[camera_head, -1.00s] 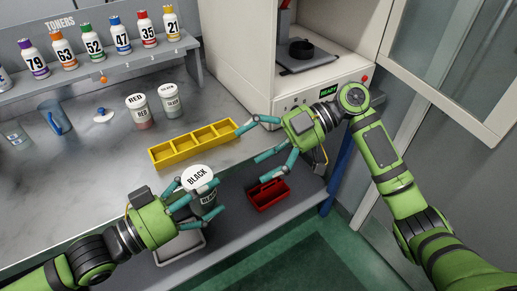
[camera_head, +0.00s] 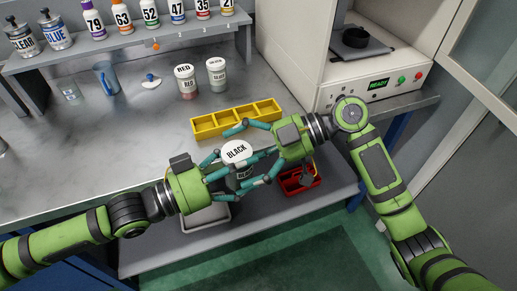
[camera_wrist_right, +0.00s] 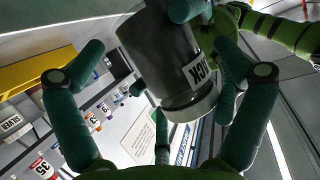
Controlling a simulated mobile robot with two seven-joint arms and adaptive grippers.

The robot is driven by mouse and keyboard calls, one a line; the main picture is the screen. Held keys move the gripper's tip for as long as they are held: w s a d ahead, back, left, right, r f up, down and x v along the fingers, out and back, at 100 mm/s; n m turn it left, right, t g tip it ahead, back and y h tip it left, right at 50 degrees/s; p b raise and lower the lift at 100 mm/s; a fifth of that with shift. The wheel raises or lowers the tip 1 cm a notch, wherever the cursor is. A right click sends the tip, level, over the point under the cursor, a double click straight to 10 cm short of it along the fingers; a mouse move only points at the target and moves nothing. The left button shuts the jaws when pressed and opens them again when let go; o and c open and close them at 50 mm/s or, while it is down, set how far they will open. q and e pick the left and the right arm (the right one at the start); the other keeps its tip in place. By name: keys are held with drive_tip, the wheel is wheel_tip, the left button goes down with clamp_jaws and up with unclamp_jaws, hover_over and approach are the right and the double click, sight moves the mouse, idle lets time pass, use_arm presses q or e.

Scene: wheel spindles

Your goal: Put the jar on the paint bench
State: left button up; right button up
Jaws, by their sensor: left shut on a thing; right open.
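The jar (camera_head: 237,151) is dark with a white lid labelled BLACK. My left gripper (camera_head: 236,174) is shut on it and holds it upright, out past the front edge of the grey-topped bench (camera_head: 105,145). My right gripper (camera_head: 243,156) is open, with its fingers on either side of the jar. In the right wrist view the jar (camera_wrist_right: 165,60) shows between the spread fingers; whether they touch it I cannot tell. The jar's lower part is partly hidden by fingers in the head view.
A yellow divided tray (camera_head: 235,119) lies at the bench's front edge. RED (camera_head: 187,88) and SILVER (camera_head: 217,80) jars stand behind it. A red tray (camera_head: 300,180) and a grey tray (camera_head: 205,215) sit lower down. A white machine (camera_head: 360,88) stands at right. The bench's left part is mostly clear.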

drive_tip(key=shift+a, duration=0.1)
drive_tip(key=c, duration=1.3)
use_arm(q)
drive_tip(key=o, duration=1)
drive_tip(key=shift+c, duration=0.2)
drive_tip(key=o, duration=0.4)
drive_tip(key=shift+c, duration=0.2)
use_arm(e)
drive_tip(key=shift+c, duration=0.6)
